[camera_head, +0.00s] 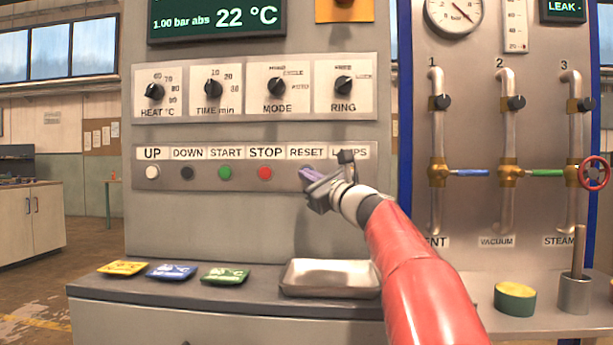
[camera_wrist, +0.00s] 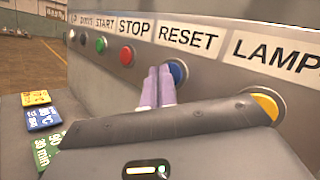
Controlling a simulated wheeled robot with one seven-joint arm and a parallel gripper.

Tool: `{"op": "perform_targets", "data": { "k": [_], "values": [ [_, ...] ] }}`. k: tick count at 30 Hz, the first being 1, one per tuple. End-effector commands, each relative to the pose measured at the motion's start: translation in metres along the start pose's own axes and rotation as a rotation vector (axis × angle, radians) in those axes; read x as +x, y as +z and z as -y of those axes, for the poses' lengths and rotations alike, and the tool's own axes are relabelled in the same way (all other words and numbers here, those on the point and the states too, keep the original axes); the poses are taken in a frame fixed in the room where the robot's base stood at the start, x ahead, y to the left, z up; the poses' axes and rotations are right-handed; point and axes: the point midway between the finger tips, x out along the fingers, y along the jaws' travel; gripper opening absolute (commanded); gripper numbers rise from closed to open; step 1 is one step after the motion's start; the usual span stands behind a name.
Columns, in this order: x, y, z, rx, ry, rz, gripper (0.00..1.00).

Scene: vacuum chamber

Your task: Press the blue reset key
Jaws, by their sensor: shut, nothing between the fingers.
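The blue reset key (camera_wrist: 178,72) sits under the RESET label on the button strip, and in the wrist view its right part shows just beyond my fingertips. In the head view my gripper covers it. My gripper (camera_head: 308,174) is shut and empty, its purple fingers pointing at the panel. In the wrist view the gripper fingertips (camera_wrist: 160,72) overlap the left side of the blue key. I cannot tell whether they touch it.
A red STOP button (camera_head: 265,173) lies left of the key, and a yellow button (camera_wrist: 264,106) lies right under LAMPS. Below are a metal tray (camera_head: 331,292) and several coloured cards (camera_head: 172,271) on the ledge. Valve pipes (camera_head: 437,205) stand at the right.

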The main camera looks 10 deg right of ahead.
Motion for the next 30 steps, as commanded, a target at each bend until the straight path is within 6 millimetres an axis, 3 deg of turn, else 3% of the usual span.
{"op": "perform_targets", "data": {
  "k": [17, 30],
  "values": [
    [-0.010, 0.006, -0.008, -0.001, 0.000, 0.001, 0.00],
    [-0.040, 0.027, -0.029, -0.001, 0.000, 0.002, 0.00]
  ]
}}
